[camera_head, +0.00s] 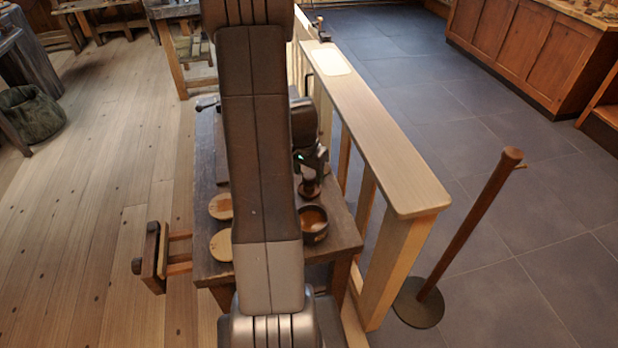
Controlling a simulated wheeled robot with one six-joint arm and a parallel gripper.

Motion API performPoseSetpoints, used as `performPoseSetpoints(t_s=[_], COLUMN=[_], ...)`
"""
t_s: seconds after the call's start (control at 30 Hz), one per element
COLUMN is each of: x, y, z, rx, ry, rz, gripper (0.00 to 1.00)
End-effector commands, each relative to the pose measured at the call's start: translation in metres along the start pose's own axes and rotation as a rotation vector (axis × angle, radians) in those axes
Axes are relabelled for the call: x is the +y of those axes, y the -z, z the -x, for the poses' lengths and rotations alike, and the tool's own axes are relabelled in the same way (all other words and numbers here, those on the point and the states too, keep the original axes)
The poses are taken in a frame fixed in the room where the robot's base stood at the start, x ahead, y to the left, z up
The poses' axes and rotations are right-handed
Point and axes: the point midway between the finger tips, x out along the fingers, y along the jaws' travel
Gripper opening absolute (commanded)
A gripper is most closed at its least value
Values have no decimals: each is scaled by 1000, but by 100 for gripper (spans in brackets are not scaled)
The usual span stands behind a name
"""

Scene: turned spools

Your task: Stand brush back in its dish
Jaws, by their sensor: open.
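A dark round dish (325,228) with an orange-brown inside stands near the right front corner of the small wooden workbench (341,229). A small reddish-brown turned piece (309,188), which looks like the brush, stands upright on the bench just behind the dish, apart from it. My gripper (312,170) is open and points down right above this piece. Its fingers are small and dark here, and I cannot tell whether they are around the piece or only over it. My own arm hides the middle of the bench.
Two pale round wooden pieces (221,245) lie at the bench's left edge. A vise (152,257) juts out left. A wooden railing (385,150) runs close along the bench's right side. Beyond it stands a post on a round base (418,303).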

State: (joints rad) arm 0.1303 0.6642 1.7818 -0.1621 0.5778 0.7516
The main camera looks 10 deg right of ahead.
Motion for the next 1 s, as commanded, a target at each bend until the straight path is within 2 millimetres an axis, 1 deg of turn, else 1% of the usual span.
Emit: performPoseSetpoints(t_s=[0.03, 0.2, 0.4, 0.6, 0.87, 1.0], x=[-1, -1, -1, 0, 0, 2], y=[1, 1, 1, 0, 0, 1], z=[12, 45, 73, 85, 85, 88], rx=[6, 5, 3, 1, 0, -2], ry=[4, 4, 2, 0, 0, -1], rz=[1, 0, 1, 1, 1, -21], gripper=[56, 56, 56, 56, 56, 84])
